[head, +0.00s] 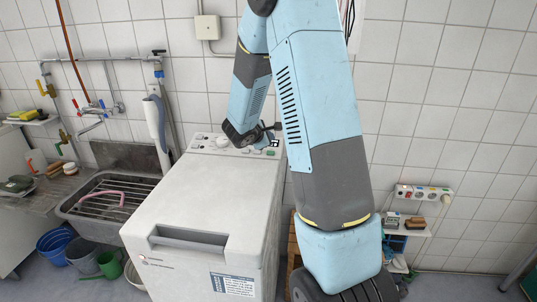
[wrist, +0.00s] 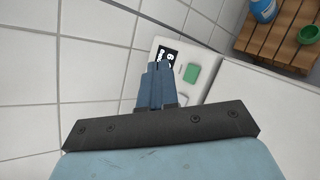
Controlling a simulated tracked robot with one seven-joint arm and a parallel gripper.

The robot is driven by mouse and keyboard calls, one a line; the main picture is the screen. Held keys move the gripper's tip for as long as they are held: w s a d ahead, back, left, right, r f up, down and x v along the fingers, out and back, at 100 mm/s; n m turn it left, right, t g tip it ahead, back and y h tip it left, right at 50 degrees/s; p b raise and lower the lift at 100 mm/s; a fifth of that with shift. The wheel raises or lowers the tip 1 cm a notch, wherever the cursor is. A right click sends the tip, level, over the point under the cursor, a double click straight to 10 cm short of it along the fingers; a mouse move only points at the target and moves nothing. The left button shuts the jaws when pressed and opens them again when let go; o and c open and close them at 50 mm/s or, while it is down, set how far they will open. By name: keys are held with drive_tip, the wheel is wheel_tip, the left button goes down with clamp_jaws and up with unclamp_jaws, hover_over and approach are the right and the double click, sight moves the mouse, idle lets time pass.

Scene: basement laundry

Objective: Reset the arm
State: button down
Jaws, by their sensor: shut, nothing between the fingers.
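My light blue and grey arm (head: 305,100) reaches across the head view, over the back of the white top-loading washing machine (head: 195,205). My gripper (wrist: 158,70) is in the wrist view, with its blue-grey fingers together and nothing between them. The fingers point at the white control panel (wrist: 205,90), in front of a black-and-white label (wrist: 167,54) and left of a green button (wrist: 193,76). I cannot tell whether they touch the panel. In the head view the gripper end is near the panel's right side, partly hidden by my own arm.
A grey sink (head: 75,205) with a rack stands left, with buckets (head: 82,255) below it. Taps and pipes (head: 95,110) run along the tiled wall. A small shelf (head: 408,230) is at right. A wooden slatted stand (wrist: 262,45) holds a blue bottle (wrist: 264,10) and green cup (wrist: 308,35).

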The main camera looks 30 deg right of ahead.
idle(0.6)
drive_tip(key=s+a+r+m+g+y, duration=0.15)
drive_tip(key=s+r+m+g, duration=0.25)
drive_tip(key=s+r+m, duration=0.8)
drive_tip(key=s+a+r+m+y, duration=0.1)
drive_tip(key=s+a, duration=0.3)
drive_tip(key=s, duration=0.4)
drive_tip(key=s+a+r+m+t+y, duration=0.1)
drive_tip(key=s+a+r+y, duration=0.2)
drive_tip(key=s, duration=0.5)
drive_tip(key=s+a+r+t+y, duration=0.1)
drive_tip(key=s+a+r+y, duration=0.1)
drive_tip(key=s+a+y, duration=0.2)
drive_tip(key=s+a, duration=0.2)
drive_tip(key=s, duration=0.2)
drive_tip(key=shift+a+r+m, duration=0.4)
drive_tip(key=c, duration=1.8)
unclamp_jaws()
